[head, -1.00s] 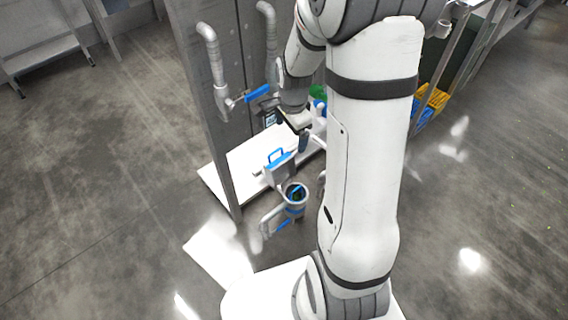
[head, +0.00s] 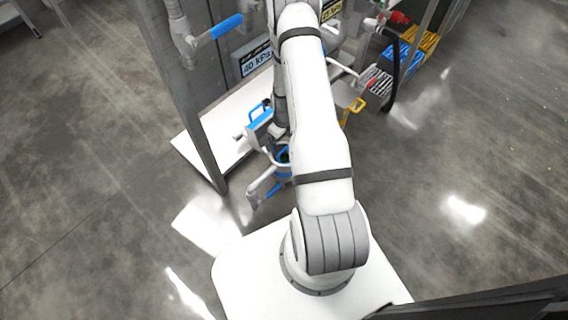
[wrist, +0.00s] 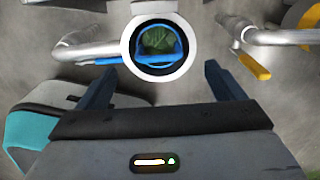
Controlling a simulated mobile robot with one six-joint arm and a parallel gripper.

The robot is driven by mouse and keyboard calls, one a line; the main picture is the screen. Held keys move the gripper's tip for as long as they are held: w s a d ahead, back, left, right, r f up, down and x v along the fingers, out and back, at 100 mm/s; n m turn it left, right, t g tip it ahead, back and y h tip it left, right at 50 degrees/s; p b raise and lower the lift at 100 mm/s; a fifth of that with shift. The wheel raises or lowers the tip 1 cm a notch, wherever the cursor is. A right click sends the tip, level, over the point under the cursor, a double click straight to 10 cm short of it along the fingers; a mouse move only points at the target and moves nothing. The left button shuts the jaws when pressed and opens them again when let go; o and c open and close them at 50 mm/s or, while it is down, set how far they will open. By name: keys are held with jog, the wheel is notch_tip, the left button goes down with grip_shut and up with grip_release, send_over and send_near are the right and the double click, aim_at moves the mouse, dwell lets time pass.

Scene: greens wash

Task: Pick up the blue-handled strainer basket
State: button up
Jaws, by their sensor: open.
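The strainer basket (wrist: 158,63) shows its blue handle and rim inside a round white pipe mouth (wrist: 188,66) in the wrist view, with dark green leaves (wrist: 157,40) in it. My gripper (wrist: 160,84) is open and empty; its two dark fingers stand apart, below the basket to the left and right. The gap between them lines up with the basket. In the head view, the pipe mouth (head: 284,155) is partly hidden behind my arm, and my gripper is hidden too.
Side pipes flank the mouth, with a blue lever (wrist: 108,61) left and a yellow lever (wrist: 254,66) right. A blue-handled white box (head: 260,118) stands behind on a white platform (head: 215,130). A grey panel (head: 190,100) rises at left. Blue and yellow crates (head: 402,58) stand at the back right.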

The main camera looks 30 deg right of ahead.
aim_at(284, 149)
jog(key=f, duration=0.2)
jog(key=f+b, duration=0.1)
jog(key=f, duration=0.1)
jog(key=f+b, duration=0.1)
jog(key=f, duration=0.1)
jog(key=shift+s, duration=0.3)
jog(key=shift+c, duration=0.3)
jog(key=c, duration=1.3)
jog(key=shift+c, duration=0.5)
jog(key=shift+r, duration=0.15)
